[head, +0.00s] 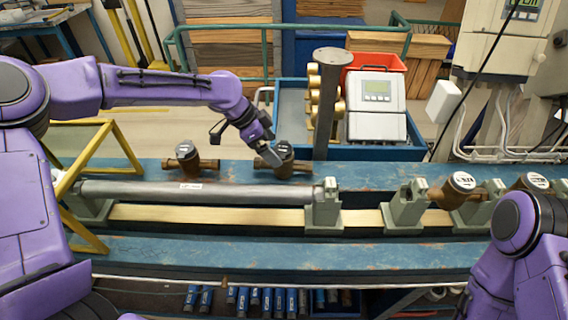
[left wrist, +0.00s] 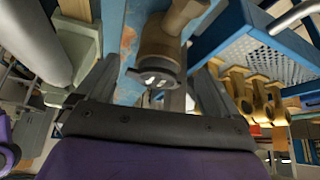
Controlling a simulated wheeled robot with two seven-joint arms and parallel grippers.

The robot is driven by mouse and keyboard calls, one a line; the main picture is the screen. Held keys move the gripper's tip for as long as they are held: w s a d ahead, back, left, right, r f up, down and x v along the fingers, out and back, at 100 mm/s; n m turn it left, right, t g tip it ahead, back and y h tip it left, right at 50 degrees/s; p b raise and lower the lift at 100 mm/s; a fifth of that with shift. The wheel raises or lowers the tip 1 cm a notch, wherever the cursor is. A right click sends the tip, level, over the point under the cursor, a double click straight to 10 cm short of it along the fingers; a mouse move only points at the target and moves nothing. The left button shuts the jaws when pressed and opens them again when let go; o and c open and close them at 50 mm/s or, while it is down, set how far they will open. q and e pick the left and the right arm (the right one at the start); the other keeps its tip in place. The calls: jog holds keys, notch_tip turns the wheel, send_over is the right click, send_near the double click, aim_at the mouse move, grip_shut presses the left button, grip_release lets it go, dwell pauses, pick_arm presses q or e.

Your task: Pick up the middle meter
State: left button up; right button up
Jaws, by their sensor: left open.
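A bronze meter with a dark round cap (head: 285,152) stands on the blue bench rail, behind the long grey pipe. My left gripper (head: 265,151) is at this meter's left side in the head view and covers part of it. In the left wrist view the left gripper (left wrist: 155,88) is open, with the meter (left wrist: 160,45) showing between and beyond its fingers. I cannot tell whether the fingers touch it. Another bronze meter (head: 187,154) stands to the left on the same rail. Two more meters (head: 461,184) (head: 534,182) sit at the right in the bench line. My right gripper is out of view.
The grey pipe (head: 230,194) and its clamp (head: 323,208) lie in front of the meter. A grey post (head: 328,105) rises just right of it. A blue tray (head: 290,118) with brass parts and a display unit (head: 376,92) stands behind.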

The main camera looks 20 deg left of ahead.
pick_arm(q)
jog(key=p+x, duration=0.1)
jog(key=x, duration=0.5)
jog(key=shift+w+d+f, duration=0.1)
jog(key=shift+d+f, duration=0.1)
jog(key=shift+f, duration=0.1)
jog(key=c, duration=1.5)
jog(key=shift+r, duration=0.15)
jog(key=shift+c, duration=0.2)
